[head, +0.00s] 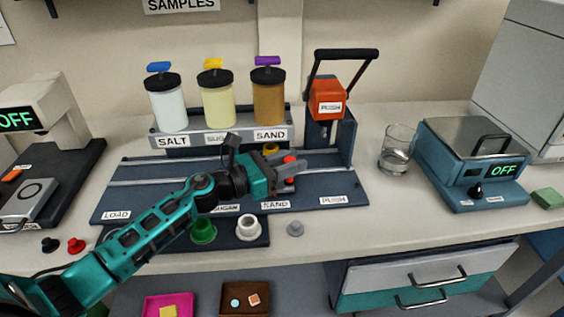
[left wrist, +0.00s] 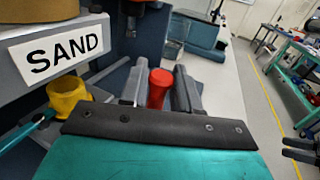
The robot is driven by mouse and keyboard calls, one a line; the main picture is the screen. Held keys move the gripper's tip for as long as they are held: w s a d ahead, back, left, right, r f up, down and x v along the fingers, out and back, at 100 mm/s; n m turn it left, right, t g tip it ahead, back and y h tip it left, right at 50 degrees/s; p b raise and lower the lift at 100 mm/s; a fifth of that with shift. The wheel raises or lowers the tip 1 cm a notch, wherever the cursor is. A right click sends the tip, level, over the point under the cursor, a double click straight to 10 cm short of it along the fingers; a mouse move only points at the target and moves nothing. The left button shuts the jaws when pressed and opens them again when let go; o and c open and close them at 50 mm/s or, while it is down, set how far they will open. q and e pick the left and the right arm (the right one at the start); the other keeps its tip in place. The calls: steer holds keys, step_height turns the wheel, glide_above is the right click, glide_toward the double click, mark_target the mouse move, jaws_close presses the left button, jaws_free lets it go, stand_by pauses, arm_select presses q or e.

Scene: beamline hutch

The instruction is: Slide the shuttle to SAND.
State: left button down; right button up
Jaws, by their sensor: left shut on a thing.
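My left gripper (head: 290,171) is over the dark blue rail board (head: 150,198). It is shut on a red knob (head: 289,159), which also shows between the grey fingers in the left wrist view (left wrist: 158,88). The knob appears to belong to the shuttle, whose body is mostly hidden by the gripper. A yellow cup (head: 271,149) is just behind the gripper, below the SAND jar (head: 267,95); in the left wrist view it (left wrist: 68,95) is below the SAND sign (left wrist: 57,53). I cannot tell whether it sits exactly under the outlet. Dark prongs (left wrist: 299,148) at the left wrist view's right edge may be my right gripper.
The SAND track label (head: 275,204) is at the board's front edge, between LOAD and PUSH. A red-headed press (head: 327,100) stands right of the jars. A glass (head: 397,148) and a blue scale (head: 470,155) are farther right. Green and white cups stand in front.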

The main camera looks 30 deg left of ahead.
arm_select(q)
steer(key=c, duration=1.1)
jaws_free()
steer(key=shift+s, duration=0.15)
steer(key=b+v, duration=0.2)
steer(key=v, duration=0.9)
steer(key=shift+s+a, duration=0.15)
steer(key=shift+s+a+b, duration=0.3)
steer(key=shift+s+a, duration=0.05)
steer(key=shift+s, duration=0.2)
